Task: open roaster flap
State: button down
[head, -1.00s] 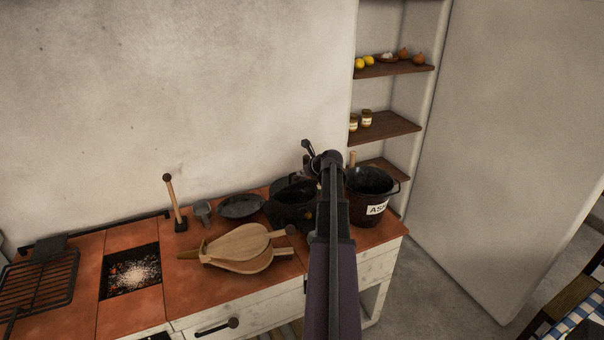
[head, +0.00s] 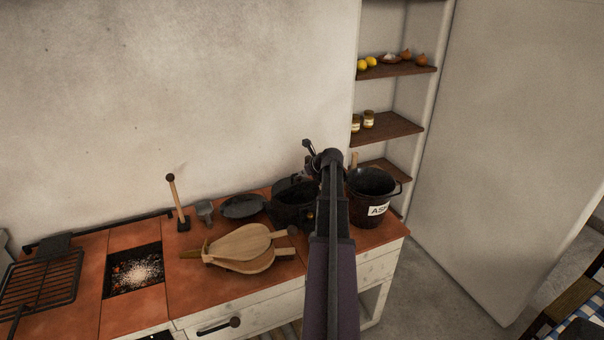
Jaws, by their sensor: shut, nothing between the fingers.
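The roaster appears to be the dark round metal vessel (head: 287,210) at the back right of the red-tiled counter. My arm covers its right side. Its flap is too dark and too hidden for me to tell whether it is open or shut. My gripper (head: 309,147) is above and behind the roaster, at the far end of my arm, partly hidden by my own wrist. It is shut and empty. I cannot tell whether it touches the roaster.
An ash bucket (head: 377,210) stands just right of my arm. Wooden bellows (head: 244,248), a dark pan (head: 242,206) and a wooden-handled tool (head: 178,205) lie or stand left of the roaster. A glowing ember pit (head: 133,271) and a grill rack (head: 42,283) are farther left.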

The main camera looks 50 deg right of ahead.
jog(key=shift+w, duration=0.15)
dwell(1.3)
dwell(0.3)
jog(key=shift+s+a, duration=0.15)
jog(key=shift+s, duration=0.4)
jog(key=s+a+r+p, duration=0.2)
jog(key=s+r+p, duration=0.3)
jog(key=s, duration=0.6)
jog(key=shift+s, duration=0.25)
